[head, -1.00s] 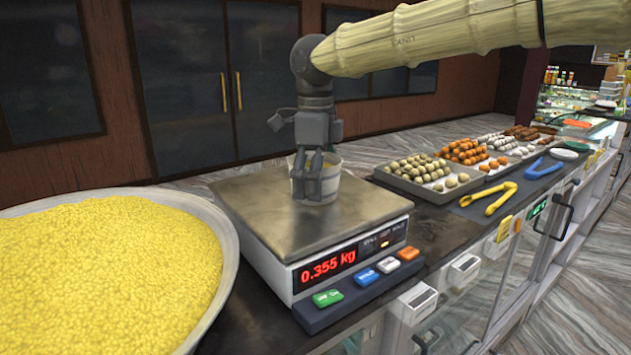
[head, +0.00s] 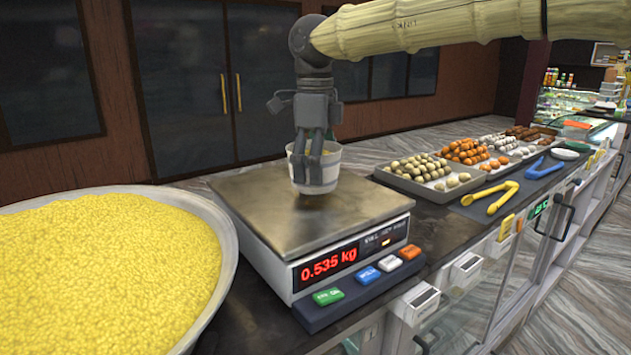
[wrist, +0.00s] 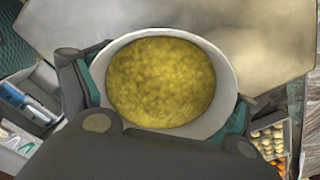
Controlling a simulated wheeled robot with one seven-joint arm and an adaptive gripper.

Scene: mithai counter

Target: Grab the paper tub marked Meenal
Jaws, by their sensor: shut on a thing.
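A white paper tub (head: 334,163) filled with yellow crumbly sweet is in my gripper (head: 314,178), just above the steel plate of the weighing scale (head: 270,215). My gripper comes down from above and is shut around the tub's sides. In the wrist view the tub's round rim (wrist: 228,92) sits between the fingers, with the yellow filling inside. The tub looks upright, with a dark shadow on the plate below. No name is readable on it; the fingers hide part of its wall. The scale's red display reads 0.535 kg.
A large round pan of yellow sweet (head: 232,245) stands left of the scale. A tray of round sweets (head: 405,182), yellow tongs (head: 500,203) and blue tongs (head: 542,170) lie to the right. Dark counter shows between scale and tray.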

